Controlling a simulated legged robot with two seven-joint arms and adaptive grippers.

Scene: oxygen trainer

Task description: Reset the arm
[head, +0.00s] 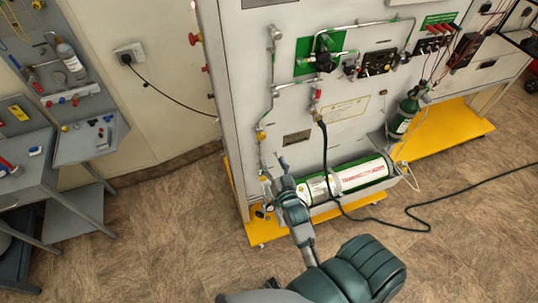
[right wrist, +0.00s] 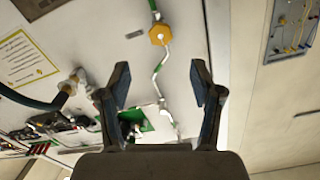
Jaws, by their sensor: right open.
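My right arm reaches up from the bottom centre of the head view. Its gripper (head: 275,171) is in front of the lower left part of the oxygen trainer panel (head: 290,112), left of a white and green cylinder (head: 345,180). In the right wrist view the two fingers of this gripper (right wrist: 158,84) stand wide apart with nothing between them. The panel's pipe and a yellow hexagonal fitting (right wrist: 160,35) show beyond the fingers, apart from them. My left gripper is not in view.
A black hose (head: 325,160) hangs from the panel and a cable runs over the floor. A small green bottle (head: 404,116) is at the right. A grey bench (head: 30,175) stands at the left. The floor between is clear.

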